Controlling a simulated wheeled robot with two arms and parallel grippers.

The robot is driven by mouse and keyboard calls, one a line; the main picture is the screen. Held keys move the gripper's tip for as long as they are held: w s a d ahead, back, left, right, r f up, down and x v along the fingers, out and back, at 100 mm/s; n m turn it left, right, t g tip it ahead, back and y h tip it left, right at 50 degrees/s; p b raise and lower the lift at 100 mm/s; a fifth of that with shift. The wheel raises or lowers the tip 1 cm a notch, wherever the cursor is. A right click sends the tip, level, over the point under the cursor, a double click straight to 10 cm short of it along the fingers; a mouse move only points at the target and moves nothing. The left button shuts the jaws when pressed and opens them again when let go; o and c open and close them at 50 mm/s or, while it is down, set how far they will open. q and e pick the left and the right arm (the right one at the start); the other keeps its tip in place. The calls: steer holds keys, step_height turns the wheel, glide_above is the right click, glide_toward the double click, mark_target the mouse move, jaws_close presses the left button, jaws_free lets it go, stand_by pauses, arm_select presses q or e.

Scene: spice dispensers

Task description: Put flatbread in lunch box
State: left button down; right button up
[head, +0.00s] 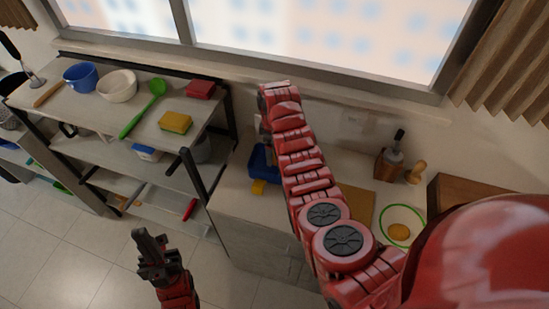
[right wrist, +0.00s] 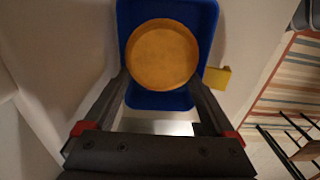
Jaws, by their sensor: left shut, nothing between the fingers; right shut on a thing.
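The blue lunch box (head: 262,162) is on the counter in the head view, partly hidden by my right arm. In the right wrist view the lunch box (right wrist: 130,20) lies beyond the fingers, with a round golden-brown flatbread (right wrist: 163,52) in front of its opening. My right gripper (right wrist: 159,80) is shut on the flatbread, one finger on each side; how high it is above the box floor I cannot tell. The right gripper is hidden in the head view. A flatbread-like disc (head: 399,232) lies on a green-rimmed plate (head: 402,208). My left gripper (head: 146,240) is shut and empty, above the floor.
A yellow piece (head: 259,187) sits at the lunch box's edge. A shelf rack at left holds bowls, a green spoon (head: 143,110) and sponges (head: 176,122). A wooden utensil holder (head: 388,165) stands at the back right. A window is behind the counter.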

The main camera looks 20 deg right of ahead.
steer(key=shift+f, duration=0.65)
steer(key=o, duration=1.1)
steer(key=shift+r+b, duration=0.5)
steer(key=shift+r, duration=0.05)
step_height(320, 180, up, 4)
steer(key=shift+w+r+b, duration=0.1)
steer(key=shift+r+b, duration=0.15)
steer(key=shift+b, duration=0.9)
step_height(320, 180, up, 4)
steer(key=p, duration=0.2)
steer(key=shift+p, duration=0.4)
steer(key=shift+r, duration=3.9)
